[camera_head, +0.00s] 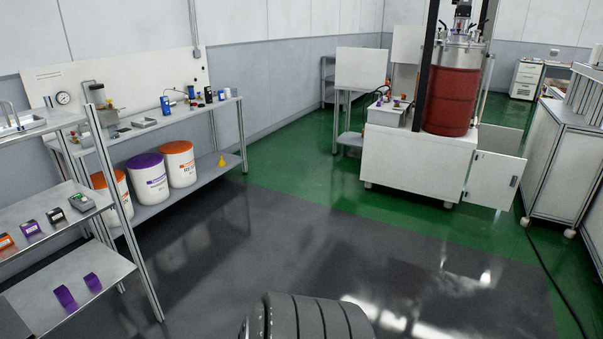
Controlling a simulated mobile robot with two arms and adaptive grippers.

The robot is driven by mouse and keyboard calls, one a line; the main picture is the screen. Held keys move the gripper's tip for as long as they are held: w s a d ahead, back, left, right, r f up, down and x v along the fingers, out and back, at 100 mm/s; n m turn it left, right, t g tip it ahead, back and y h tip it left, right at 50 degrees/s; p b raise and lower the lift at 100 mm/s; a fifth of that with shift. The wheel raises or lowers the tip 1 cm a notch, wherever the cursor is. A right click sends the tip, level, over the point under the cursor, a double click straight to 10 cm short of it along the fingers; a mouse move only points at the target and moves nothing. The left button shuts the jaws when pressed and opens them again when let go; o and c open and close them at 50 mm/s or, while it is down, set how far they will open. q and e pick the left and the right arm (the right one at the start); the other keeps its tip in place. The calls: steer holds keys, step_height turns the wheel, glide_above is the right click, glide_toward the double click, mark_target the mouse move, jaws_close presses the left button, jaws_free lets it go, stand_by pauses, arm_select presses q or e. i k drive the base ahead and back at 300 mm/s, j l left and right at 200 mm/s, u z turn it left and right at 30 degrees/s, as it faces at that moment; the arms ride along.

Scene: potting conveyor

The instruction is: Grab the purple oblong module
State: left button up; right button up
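Two purple modules lie on the lower shelf of the rack at the left: one (64,297) near the middle of its right part, the other (93,282) further right. Both look like short purple blocks, and their exact shape is too small to tell. On the shelf above, a dark module with purple (30,228) sits between an orange one (5,242) and a black one (56,216). Neither of my grippers is in view.
A grey handheld device (81,203) lies on the upper rack shelf (48,200). Behind stands a workbench (190,115) with white buckets, one purple-lidded (148,176), on its lower shelf. A red drum (450,98) stands on a white cabinet (405,160). The middle floor is clear.

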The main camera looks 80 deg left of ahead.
mark_target(30, 227)
steer(key=u, duration=4.4)
steer(key=i+l+u, duration=0.1)
steer(key=i, duration=0.15)
